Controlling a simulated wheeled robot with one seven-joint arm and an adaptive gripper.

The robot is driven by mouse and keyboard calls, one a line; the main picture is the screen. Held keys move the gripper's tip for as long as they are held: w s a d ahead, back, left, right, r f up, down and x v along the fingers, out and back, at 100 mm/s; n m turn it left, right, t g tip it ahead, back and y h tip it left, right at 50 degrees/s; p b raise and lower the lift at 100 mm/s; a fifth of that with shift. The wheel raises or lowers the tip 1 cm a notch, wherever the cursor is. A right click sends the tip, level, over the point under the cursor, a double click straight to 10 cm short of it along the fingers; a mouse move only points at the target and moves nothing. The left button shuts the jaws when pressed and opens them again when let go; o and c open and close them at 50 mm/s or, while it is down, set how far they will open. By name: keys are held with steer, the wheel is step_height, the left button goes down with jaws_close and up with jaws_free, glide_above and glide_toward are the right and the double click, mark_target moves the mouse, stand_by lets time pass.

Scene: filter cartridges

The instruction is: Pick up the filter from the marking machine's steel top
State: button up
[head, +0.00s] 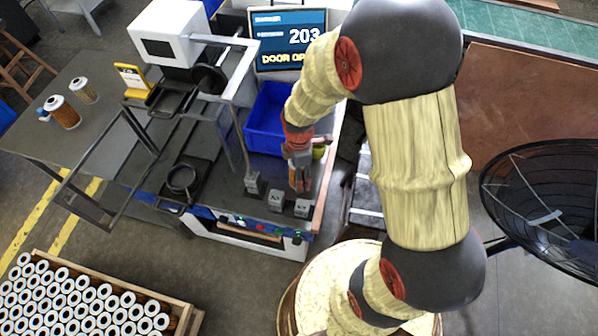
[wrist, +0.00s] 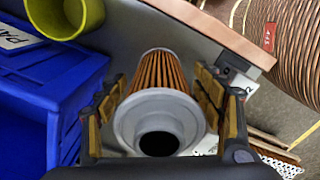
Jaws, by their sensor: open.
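The filter (wrist: 162,75) has orange-brown pleats and a grey end cap with a dark round hole. The fingers stand on either side, with small gaps visible. In the head view my gripper (head: 299,165) points down over the right part of the marking machine's steel top (head: 226,170). There the filter (head: 299,180) shows only in part, hidden by the fingers.
A blue bin (head: 262,125) stands close to the left of my gripper, and a yellow-green cup (head: 319,150) is just behind it. Several grey blocks (head: 275,201) line the front edge. An open door frame (head: 110,165) is at left. A crate of filters (head: 170,318) is lower left.

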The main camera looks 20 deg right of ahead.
steer(key=shift+f, duration=0.85)
steer(key=shift+c, duration=0.6)
steer(key=c, duration=1.1)
steer(key=shift+c, duration=0.4)
